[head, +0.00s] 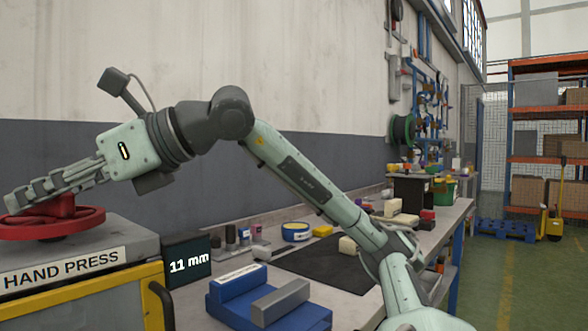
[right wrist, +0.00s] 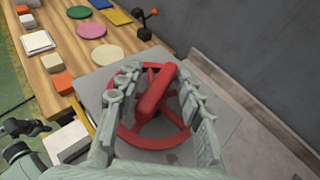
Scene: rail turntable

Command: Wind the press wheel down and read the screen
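The red press wheel (head: 75,226) lies flat on top of the hand press (head: 130,247), at the left edge of the head view. My right gripper (head: 28,198) is over the wheel with its fingers low at the hub. In the right wrist view the wheel (right wrist: 126,135) shows its rim and a raised red bar (right wrist: 155,90) across the middle. The two fingers of my right gripper (right wrist: 158,72) stand on either side of this bar, with narrow gaps visible. The small dark screen (head: 188,262) beside the press reads "11 mm". My left gripper is out of view.
A blue block fixture (head: 240,285) with a grey bar stands right of the screen. A dark mat (head: 325,262), a blue-and-yellow tape roll (head: 297,232) and small bottles lie on the bench. The right wrist view shows coloured discs (right wrist: 107,54) on a wooden top. A wall backs the bench.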

